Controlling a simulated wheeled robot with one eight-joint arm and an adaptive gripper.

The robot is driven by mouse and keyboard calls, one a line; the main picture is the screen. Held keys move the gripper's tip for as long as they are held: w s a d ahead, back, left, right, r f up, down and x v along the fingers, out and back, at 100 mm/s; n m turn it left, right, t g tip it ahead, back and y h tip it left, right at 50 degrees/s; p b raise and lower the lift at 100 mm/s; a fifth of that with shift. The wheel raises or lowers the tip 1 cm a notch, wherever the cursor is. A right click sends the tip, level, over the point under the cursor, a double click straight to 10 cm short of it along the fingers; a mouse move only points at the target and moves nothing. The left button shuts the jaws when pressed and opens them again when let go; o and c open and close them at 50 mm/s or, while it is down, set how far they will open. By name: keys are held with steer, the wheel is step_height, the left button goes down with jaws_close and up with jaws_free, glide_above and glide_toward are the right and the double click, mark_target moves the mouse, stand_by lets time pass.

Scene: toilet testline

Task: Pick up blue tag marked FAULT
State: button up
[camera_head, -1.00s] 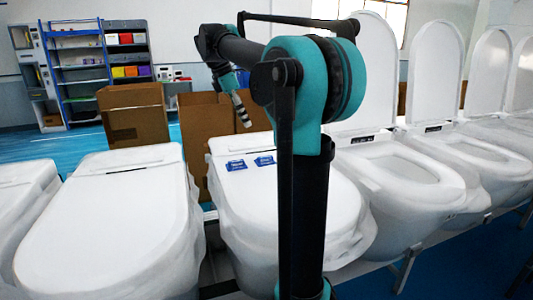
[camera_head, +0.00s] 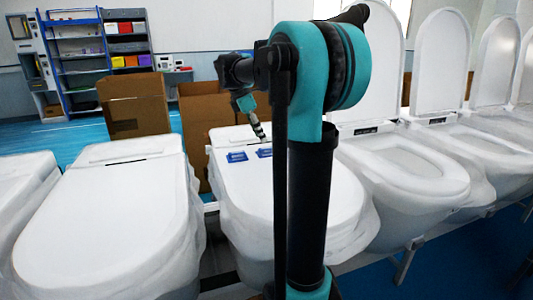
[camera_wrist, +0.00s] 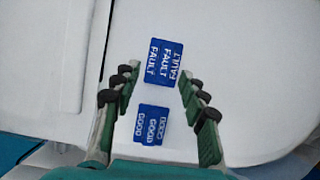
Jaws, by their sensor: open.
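The blue tag marked FAULT (camera_wrist: 162,60) lies flat on a white toilet lid, at the upper middle of the wrist view. A second blue tag, marked GOOD (camera_wrist: 153,125), lies nearer the palm on the same lid. In the head view, two blue tags (camera_head: 237,156) show on this lid; their print is too small to read there. My gripper (camera_wrist: 160,78) is open and empty above the lid, its fingertips to either side of the FAULT tag in the picture. In the head view, my gripper (camera_head: 261,136) is just above and behind the tags.
The closed white lid (camera_head: 300,195) is partly hidden by my arm. Another closed toilet (camera_head: 110,220) stands at left, and open toilets (camera_head: 415,175) stand at right. Cardboard boxes (camera_head: 135,105) and a shelf (camera_head: 80,65) are behind.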

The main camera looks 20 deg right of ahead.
mark_target(267, 148)
steer(key=shift+s+x, duration=0.2)
steer(key=shift+x, duration=1.1)
steer(key=shift+s+x, duration=0.15)
steer(key=shift+x, duration=1.15)
jaws_close()
